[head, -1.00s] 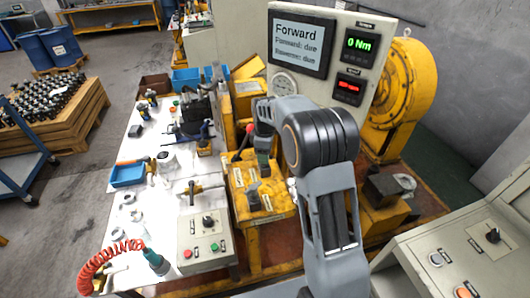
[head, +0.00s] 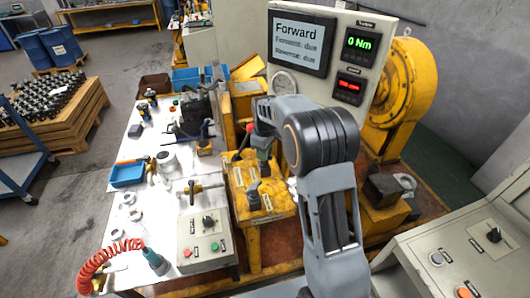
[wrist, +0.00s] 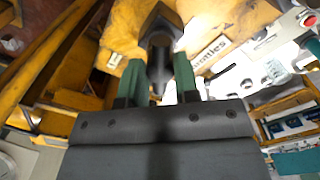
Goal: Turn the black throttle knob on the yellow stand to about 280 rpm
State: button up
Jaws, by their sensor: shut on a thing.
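The yellow stand (head: 278,197) is in the middle of the head view, beside the white bench. My gripper (head: 263,166) points down at the stand's far part, and the arm partly covers this area. In the wrist view, the green fingers of my gripper (wrist: 160,68) are shut on the black throttle knob (wrist: 160,24), one on each side. The knob stands against the yellow top of the stand, near a printed label. A red display (head: 348,90) on the panel is lit, but its digits are too small to read.
A grey panel above shows a "Forward" screen (head: 300,45) and a green 0 Nm display (head: 360,44). Another dark lever (head: 253,196) rises from the stand's near part. A white bench (head: 140,205) with tools is on the left, and a grey console (head: 470,250) at the lower right.

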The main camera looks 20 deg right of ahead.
jog(key=shift+m, duration=0.6)
jog(key=o, duration=0.9)
jog(key=shift+o, duration=0.2)
jog(key=shift+r, duration=0.1)
notch_tip(320, 180, up, 14)
jog(key=shift+b, duration=0.35)
jog(key=shift+f, duration=0.2)
jog(key=shift+c, duration=0.5)
